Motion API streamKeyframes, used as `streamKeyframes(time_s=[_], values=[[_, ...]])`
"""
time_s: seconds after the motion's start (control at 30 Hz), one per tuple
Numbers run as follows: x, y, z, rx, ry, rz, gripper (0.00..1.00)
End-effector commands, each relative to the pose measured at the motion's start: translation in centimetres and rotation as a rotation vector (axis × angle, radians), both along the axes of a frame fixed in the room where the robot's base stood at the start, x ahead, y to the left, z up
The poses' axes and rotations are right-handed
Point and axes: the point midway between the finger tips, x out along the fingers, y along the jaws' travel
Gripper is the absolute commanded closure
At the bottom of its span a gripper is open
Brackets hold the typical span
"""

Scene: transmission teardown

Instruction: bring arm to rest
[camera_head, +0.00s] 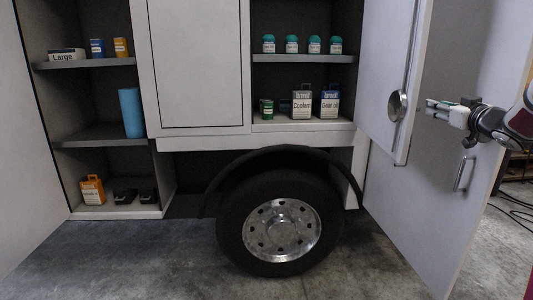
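My gripper (430,107) reaches in from the right edge, with its fingers pointing left. It appears in front of the open cabinet doors at the right. Its fingertips are a little to the right of a round metal latch (398,106) on the nearer door (385,60), with a gap between them in the picture. No object shows in the fingers. The fingers are too small here to show whether they are open or shut.
A larger open door (425,215) with a handle (464,173) stands behind and below my gripper. Shelves (305,59) of bottles and cans are at the middle. A wheel (281,229) sits below. Cables (515,212) lie at the right. The concrete floor (130,260) is clear.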

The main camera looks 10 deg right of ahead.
Motion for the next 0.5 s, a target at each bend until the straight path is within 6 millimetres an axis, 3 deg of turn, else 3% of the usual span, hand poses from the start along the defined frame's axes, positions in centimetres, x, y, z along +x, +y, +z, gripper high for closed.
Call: streamKeyframes(time_s=[0.03, 0.2, 0.37, 0.5], values=[[0.4, 2.6, 2.0, -0.008, 0.005, -0.035, 0.69], [-0.8, 9.0, 4.8, 0.009, 0.072, -0.173, 0.69], [-4.1, 15.7, 4.8, 0.054, 0.187, -0.259, 0.69], [-8.7, 21.9, 2.9, 0.107, 0.323, -0.289, 0.69]])
